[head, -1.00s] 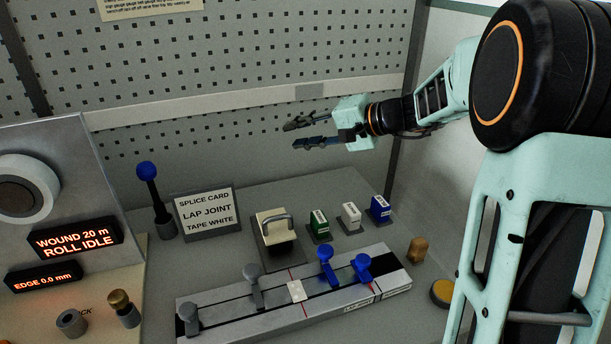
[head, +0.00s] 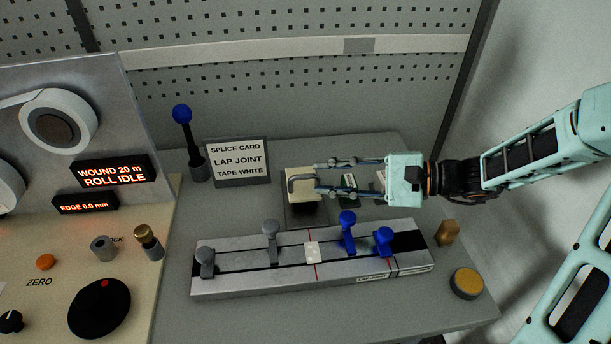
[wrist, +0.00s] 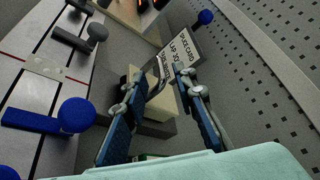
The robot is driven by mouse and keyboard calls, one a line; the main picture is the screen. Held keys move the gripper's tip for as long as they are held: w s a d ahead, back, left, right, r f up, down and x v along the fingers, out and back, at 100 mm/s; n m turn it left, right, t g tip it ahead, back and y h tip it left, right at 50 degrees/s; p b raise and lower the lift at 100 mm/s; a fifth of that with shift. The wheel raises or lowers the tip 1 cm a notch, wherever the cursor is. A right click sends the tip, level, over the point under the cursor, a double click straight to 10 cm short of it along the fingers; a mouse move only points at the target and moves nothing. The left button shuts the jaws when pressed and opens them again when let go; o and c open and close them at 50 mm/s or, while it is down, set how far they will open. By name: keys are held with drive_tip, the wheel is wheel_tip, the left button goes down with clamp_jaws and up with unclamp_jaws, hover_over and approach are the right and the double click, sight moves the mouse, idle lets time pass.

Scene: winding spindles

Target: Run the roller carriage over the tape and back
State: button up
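In the wrist view the cream block (wrist: 161,104) shows between and beyond my spread fingers (wrist: 160,80). I cannot tell whether they touch the handle. A white tape piece (head: 312,253) lies across the middle of the grey splice block (head: 225,286), over a red line. It also shows in the wrist view (wrist: 45,67).
Blue levers (head: 348,238) and grey levers (head: 270,246) stand up from the splice block. Small tape boxes (head: 348,196) are partly hidden under my gripper. The splice card (head: 238,162) stands behind left. A yellow button (head: 467,283) is at the front right.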

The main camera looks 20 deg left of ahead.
sight(310, 177)
drive_tip(key=x, duration=0.5)
drive_tip(key=shift+a+f, duration=0.1)
drive_tip(key=shift+a, duration=0.1)
clamp_jaws()
